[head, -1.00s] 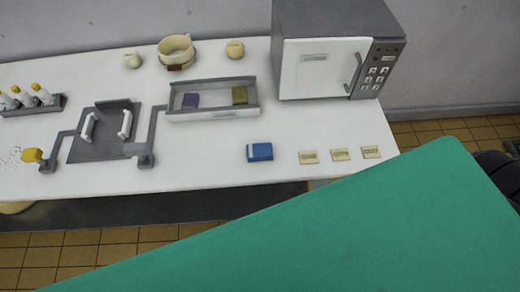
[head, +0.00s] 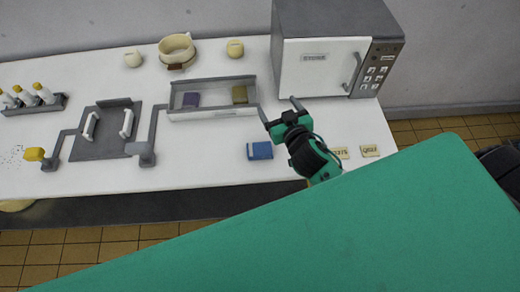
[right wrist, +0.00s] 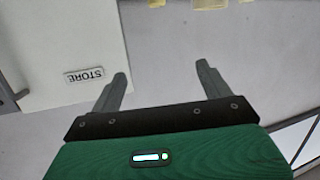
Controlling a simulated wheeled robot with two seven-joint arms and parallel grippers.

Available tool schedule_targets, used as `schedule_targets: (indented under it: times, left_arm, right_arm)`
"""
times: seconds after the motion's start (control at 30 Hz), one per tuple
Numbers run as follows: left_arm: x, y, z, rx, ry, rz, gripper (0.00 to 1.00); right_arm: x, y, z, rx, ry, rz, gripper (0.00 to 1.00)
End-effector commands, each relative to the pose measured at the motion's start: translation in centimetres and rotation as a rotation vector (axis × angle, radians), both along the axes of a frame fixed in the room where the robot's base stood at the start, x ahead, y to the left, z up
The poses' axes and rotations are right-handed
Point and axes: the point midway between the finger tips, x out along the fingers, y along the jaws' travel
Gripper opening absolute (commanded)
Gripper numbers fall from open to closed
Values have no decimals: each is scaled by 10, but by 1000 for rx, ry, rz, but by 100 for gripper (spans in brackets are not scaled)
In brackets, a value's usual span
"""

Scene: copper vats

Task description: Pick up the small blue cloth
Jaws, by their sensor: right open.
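A small blue cloth (head: 260,151), folded into a block shape with a pale left edge, lies on the white table near its front edge. My right gripper (head: 279,107) is over the table, up and to the right of the cloth in the head view. Its two fingers are spread, with nothing between them, and apart from the cloth. The open fingers also show in the right wrist view (right wrist: 161,76), where I cannot make out the cloth. My left gripper is in neither view.
A microwave-like box (head: 318,67) stands at the back right. A grey tray (head: 214,114) holds a purple and an olive piece. Label cards (head: 370,151) lie at the front right. A grey board with white handles (head: 105,145) is left. A large green surface (head: 330,235) fills the foreground.

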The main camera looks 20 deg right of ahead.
Motion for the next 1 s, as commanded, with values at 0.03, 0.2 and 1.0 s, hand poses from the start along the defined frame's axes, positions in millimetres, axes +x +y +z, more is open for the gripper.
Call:
schedule_targets:
  times: [0.03, 0.2, 1.0]
  left_arm:
    - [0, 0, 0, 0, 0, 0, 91]
    - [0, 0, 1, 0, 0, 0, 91]
    - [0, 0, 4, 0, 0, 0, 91]
  right_arm:
    - [12, 9, 22, 4, -98, 58, 80]
    - [26, 56, 84, 32, -360, 333, 80]
    - [-25, 61, -18, -456, 580, 1317, 80]
